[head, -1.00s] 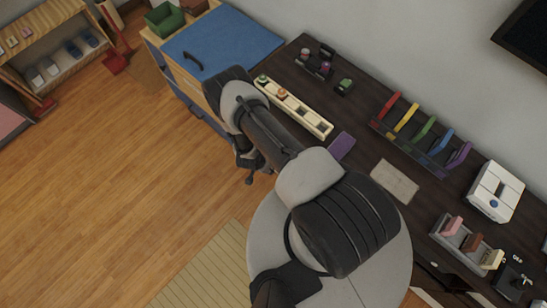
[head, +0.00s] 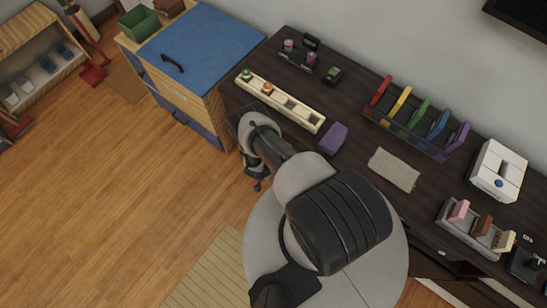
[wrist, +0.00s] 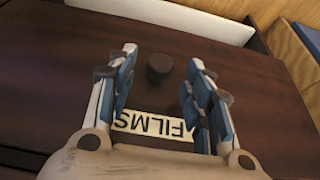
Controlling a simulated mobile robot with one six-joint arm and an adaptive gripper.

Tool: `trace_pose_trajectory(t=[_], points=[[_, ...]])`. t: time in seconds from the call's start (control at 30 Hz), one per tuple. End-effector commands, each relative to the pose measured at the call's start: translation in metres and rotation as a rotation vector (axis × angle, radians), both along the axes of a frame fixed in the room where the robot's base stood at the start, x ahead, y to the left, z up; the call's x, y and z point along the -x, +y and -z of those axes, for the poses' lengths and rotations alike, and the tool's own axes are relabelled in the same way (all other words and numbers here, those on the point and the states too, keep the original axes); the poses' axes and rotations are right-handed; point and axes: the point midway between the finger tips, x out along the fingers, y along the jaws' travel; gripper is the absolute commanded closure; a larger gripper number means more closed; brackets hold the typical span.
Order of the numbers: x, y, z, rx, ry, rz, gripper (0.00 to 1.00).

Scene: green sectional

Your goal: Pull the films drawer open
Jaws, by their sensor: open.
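The films drawer front (wrist: 55,85) is dark brown and fills most of the wrist view. Its white FILMS label (wrist: 153,124) reads upside down there. A dark round knob (wrist: 159,68) stands out from the front beyond the label. My gripper (wrist: 161,72) is open, with its blue and white fingers on either side of the knob in the picture; I see gaps on both sides and cannot tell the depth. In the head view my gripper (head: 257,183) is low by the front left of the dark desk (head: 335,112). The drawer front is hidden there.
A wooden cabinet with a blue top (head: 215,40) stands left of the desk. A cream tray (head: 280,102), a purple block (head: 333,138) and a rack of coloured pieces (head: 415,125) are on the desk. The wooden floor (head: 120,190) at left is clear.

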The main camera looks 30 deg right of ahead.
Motion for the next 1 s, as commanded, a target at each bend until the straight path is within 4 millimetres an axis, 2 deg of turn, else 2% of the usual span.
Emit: trace_pose_trajectory(t=[0.03,0.2,0.57,1.0], points=[[-0.001,-0.003,0.011,-0.001,-0.002,0.001,0.53],[-0.003,-0.009,0.023,0.0,0.0,0.001,0.53],[-0.004,-0.01,0.025,0.0,-0.001,-0.001,0.54],[-0.004,-0.01,0.025,0.0,0.0,-0.001,0.83]])
